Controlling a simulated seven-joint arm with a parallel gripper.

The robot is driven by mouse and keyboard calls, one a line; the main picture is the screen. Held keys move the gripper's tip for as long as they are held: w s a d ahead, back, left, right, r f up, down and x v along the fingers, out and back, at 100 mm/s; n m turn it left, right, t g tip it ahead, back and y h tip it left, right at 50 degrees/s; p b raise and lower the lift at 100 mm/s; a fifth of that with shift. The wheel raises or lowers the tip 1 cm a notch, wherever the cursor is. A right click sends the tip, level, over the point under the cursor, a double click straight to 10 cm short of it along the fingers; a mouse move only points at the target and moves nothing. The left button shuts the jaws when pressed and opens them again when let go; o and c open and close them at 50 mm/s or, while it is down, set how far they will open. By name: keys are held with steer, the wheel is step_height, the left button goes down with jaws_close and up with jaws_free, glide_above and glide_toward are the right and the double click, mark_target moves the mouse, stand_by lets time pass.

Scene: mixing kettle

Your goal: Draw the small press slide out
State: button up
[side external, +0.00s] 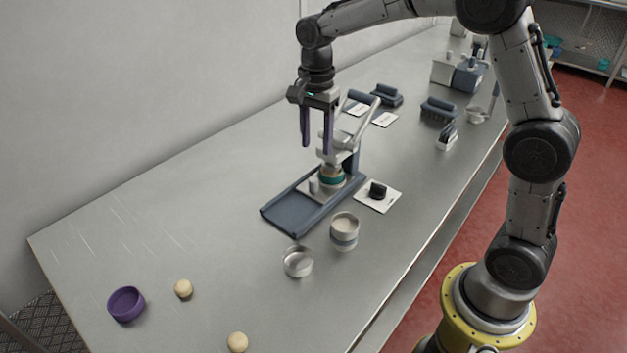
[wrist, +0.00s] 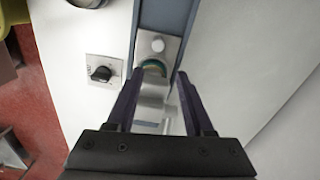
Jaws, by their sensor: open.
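The small press stands on the steel table in the side view, with a dark blue tray-like base (side external: 291,213) reaching toward the lower left. On the base sits a light metal slide plate with a small upright knob (side external: 314,186); the knob also shows in the wrist view (wrist: 158,45). A teal and tan round piece (side external: 332,177) sits on the plate under the press head. My gripper (side external: 316,149) is open and empty, pointing down above the press, left of its grey lever (side external: 366,116). In the wrist view the fingers (wrist: 155,75) appear either side of the press.
A white card with a black knob (side external: 377,192) lies right of the press. A lidded tin (side external: 344,231) and an empty metal ring or dish (side external: 298,261) stand in front. A purple bowl (side external: 126,304) and dough-coloured balls (side external: 183,289) lie front left. The table left of the base is clear.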

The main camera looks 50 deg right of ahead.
mark_target(313, 179)
steer(key=shift+s+a+f+m, duration=0.2)
steer(key=shift+a+f+m, duration=0.15)
steer(key=shift+a+f, duration=0.1)
steer(key=shift+s+a+f+m, duration=0.15)
steer(key=shift+a+f+m, duration=0.2)
steer(key=shift+a+f, duration=0.1)
steer(key=shift+f, duration=3.95)
steer(key=shift+f, duration=0.15)
jaws_close()
steer(key=shift+a, duration=5)
steer(key=shift+o, duration=0.3)
jaws_free()
